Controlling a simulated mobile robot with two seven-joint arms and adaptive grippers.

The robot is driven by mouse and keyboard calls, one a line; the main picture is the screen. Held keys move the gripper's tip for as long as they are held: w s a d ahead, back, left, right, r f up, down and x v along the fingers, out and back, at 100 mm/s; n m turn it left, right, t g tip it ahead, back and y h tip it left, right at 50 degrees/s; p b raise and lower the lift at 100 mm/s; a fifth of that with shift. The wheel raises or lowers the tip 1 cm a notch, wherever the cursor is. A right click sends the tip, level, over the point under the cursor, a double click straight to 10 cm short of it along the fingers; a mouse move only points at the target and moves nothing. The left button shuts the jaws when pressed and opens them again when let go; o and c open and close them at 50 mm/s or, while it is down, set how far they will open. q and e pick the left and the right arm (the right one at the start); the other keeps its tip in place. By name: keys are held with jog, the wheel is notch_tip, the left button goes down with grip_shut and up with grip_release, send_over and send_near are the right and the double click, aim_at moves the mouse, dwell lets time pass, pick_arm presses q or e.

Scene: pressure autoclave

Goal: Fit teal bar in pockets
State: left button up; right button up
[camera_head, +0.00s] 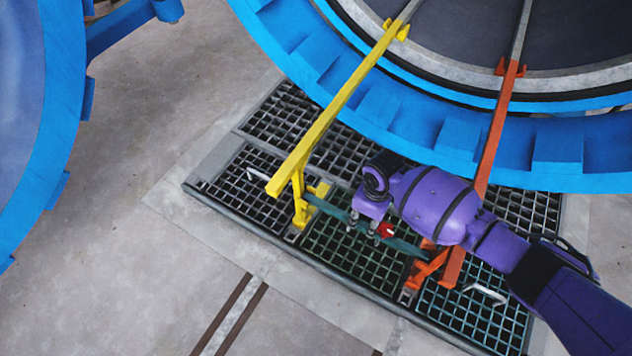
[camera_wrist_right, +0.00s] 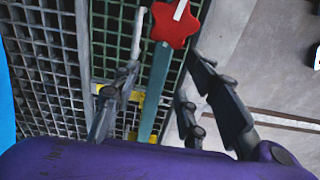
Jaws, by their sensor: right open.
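The teal bar (camera_head: 338,213) spans the gap between the yellow post's foot bracket (camera_head: 304,205) and the orange bracket (camera_head: 427,268), above the floor grating. I cannot tell whether its ends sit inside the pockets. A red star-shaped knob (camera_head: 386,230) is on the bar; in the right wrist view the knob (camera_wrist_right: 175,26) is at the top, with the teal bar (camera_wrist_right: 155,90) running down from it. My right gripper (camera_head: 365,229) is open just above the bar. In its wrist view the bar shows between the spread fingers (camera_wrist_right: 165,75), and contact is unclear. My left gripper is out of view.
The large blue autoclave ring (camera_head: 390,122) stands behind the grating. A yellow rail (camera_head: 335,110) and an orange rail (camera_head: 498,120) slope out from it, with my right arm crossing the orange one. White handles lie on the grating (camera_head: 355,250). The concrete floor at left is clear.

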aim_at(365, 225)
notch_tip(365, 225, up, 8)
jog(key=shift+s, duration=0.1)
dwell(0.7)
